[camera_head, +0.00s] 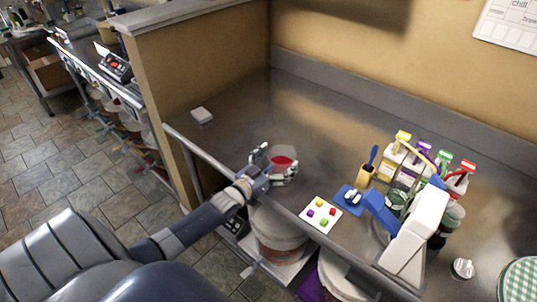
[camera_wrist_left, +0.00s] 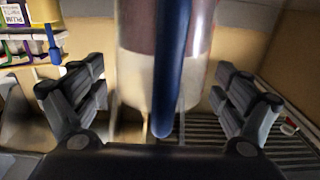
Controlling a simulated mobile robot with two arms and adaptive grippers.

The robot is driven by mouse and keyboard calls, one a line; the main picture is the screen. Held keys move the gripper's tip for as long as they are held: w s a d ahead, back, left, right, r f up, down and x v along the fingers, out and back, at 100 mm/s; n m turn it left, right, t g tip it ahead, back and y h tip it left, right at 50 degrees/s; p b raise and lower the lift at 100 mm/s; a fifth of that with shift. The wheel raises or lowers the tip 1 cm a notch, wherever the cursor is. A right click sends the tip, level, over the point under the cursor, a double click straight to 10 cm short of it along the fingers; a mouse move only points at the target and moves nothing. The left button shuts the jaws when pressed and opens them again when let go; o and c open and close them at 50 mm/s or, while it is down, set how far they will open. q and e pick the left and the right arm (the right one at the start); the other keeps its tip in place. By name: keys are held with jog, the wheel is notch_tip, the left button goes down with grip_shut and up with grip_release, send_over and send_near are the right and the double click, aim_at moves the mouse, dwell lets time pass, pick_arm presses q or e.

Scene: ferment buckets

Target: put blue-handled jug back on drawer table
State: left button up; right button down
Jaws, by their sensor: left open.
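A clear jug (camera_head: 284,155) with red contents stands on the steel counter (camera_head: 310,125) in the head view. In the left wrist view the jug (camera_wrist_left: 195,65) fills the upper middle, with its upright blue handle (camera_wrist_left: 166,70) facing my palm. My left gripper (camera_head: 274,168) reaches in from the left, low beside the jug. In the wrist view the left gripper's fingers (camera_wrist_left: 160,95) are spread to either side of the handle, with gaps visible; they are open and not closed on it. The gripper hides part of the jug in the head view. My right gripper is not in view.
Buckets (camera_head: 278,235) sit below. The counter behind the jug is clear.

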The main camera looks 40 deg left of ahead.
aim_at(265, 171)
pick_arm(q)
jog(key=s, duration=0.4)
jog(key=s+b, duration=0.1)
jog(key=s, duration=0.3)
jog(key=s+a+b, duration=0.1)
jog(key=s, duration=0.3)
jog(key=shift+f, duration=0.1)
